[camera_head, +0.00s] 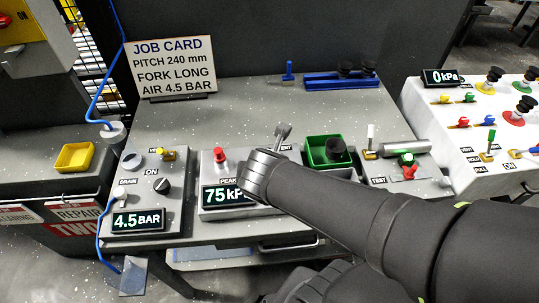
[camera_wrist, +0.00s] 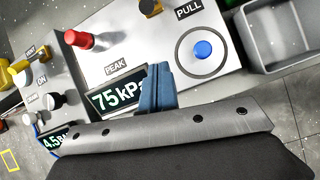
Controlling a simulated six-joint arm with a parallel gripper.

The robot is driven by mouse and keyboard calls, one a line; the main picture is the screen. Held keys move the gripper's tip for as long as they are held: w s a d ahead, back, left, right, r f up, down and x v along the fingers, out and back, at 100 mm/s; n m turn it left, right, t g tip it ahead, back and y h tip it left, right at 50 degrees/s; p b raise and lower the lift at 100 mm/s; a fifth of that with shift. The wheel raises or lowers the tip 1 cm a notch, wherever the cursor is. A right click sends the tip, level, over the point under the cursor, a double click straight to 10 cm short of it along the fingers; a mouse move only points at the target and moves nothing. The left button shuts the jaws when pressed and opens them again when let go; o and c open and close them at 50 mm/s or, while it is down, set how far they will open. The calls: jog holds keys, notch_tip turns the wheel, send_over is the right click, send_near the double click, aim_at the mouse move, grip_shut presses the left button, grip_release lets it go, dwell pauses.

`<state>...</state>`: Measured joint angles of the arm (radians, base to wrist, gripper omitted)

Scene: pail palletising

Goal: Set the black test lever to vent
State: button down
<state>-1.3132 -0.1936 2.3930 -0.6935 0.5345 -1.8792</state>
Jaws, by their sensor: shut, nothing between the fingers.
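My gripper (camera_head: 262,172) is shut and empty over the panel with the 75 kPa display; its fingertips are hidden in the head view. In the wrist view the closed fingers (camera_wrist: 157,82) show between the display and a blue button, with nothing held. A black-knobbed lever (camera_wrist: 148,6) on a pale and yellow base shows at the top edge of the wrist view, left of the PULL label, clear of the fingers. It looks like the test lever. My gripper hides it in the head view, where a partly covered VENT label shows (camera_head: 288,147). Its exact setting cannot be told.
A red lever (camera_head: 219,155) stands left of my gripper by the PEAK label. A black rotary knob (camera_head: 162,186) sits on the left panel. A green tray (camera_head: 313,146) stands to the right, near a white-handled lever (camera_head: 371,131).

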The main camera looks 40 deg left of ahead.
jog(key=shift+x, duration=0.95)
jog(key=shift+w+a+r, duration=0.15)
jog(key=shift+w+a, duration=0.2)
jog(key=shift+w, duration=0.2)
jog(key=shift+w+a+r, duration=0.2)
jog(key=shift+w+a, duration=0.15)
jog(key=shift+w, duration=0.2)
jog(key=shift+w+a+r, duration=0.25)
jog(key=shift+w+a, duration=0.1)
jog(key=shift+w, duration=0.15)
jog(key=shift+w+a+r, duration=0.1)
